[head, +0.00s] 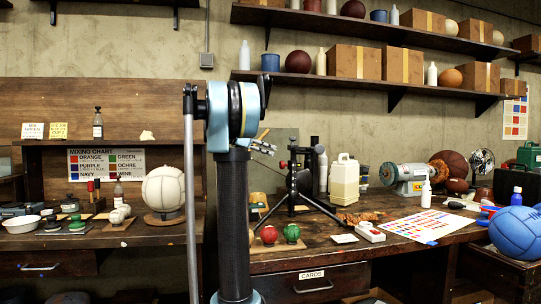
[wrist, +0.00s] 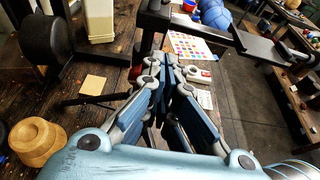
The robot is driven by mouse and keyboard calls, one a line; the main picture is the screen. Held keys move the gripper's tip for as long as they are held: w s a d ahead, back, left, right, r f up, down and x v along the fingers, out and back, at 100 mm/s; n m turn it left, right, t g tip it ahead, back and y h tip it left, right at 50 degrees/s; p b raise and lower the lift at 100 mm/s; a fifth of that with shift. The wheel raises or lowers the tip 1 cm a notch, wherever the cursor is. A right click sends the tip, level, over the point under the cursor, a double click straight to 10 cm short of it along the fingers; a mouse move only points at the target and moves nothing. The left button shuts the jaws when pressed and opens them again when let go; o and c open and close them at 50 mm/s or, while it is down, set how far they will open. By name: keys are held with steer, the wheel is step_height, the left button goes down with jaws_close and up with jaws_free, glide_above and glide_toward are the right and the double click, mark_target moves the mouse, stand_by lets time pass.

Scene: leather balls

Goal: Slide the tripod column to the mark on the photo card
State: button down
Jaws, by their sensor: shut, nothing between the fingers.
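A black tripod (head: 293,178) stands on the bench with splayed legs and an upright column. In the wrist view, black tripod parts (wrist: 153,22) rise beyond my fingers, and a leg (wrist: 90,99) runs left of them. My gripper (head: 270,149) is at upper-column height, just left of the tripod in the head view. In the wrist view its fingers (wrist: 172,68) are together and hold nothing. Whether they touch the tripod I cannot tell.
A cream canister (head: 344,182) stands behind the tripod. A green ball (head: 292,233) and a red ball (head: 269,235) sit at the bench's front. A white device (head: 369,231) and a colour chart (head: 428,224) lie to the right. A wooden stand (wrist: 38,141) is near my gripper.

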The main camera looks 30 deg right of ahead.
mark_target(293, 145)
steer(key=x, duration=0.8)
steer(key=shift+r, duration=2.95)
steer(key=v, duration=1)
steer(key=s+a+f+m+t+y, duration=0.3)
steer(key=s+a+f+m+y, duration=0.25)
steer(key=a+f, duration=0.6)
steer(key=s+a+f+m+t+y, duration=0.5)
steer(key=a+f, duration=0.4)
steer(key=f, duration=0.6)
steer(key=s+a+f+m+t+y, duration=0.2)
steer(key=s+a+f+m+y, duration=0.15)
steer(key=s+a+f, duration=0.6)
steer(key=s+a+f+g, duration=0.1)
steer(key=s+f+g, duration=0.3)
steer(key=s+f, duration=0.8)
step_height(293, 145, down, 2)
steer(key=shift+s+f+m, duration=0.2)
steer(key=shift+s+m, duration=0.1)
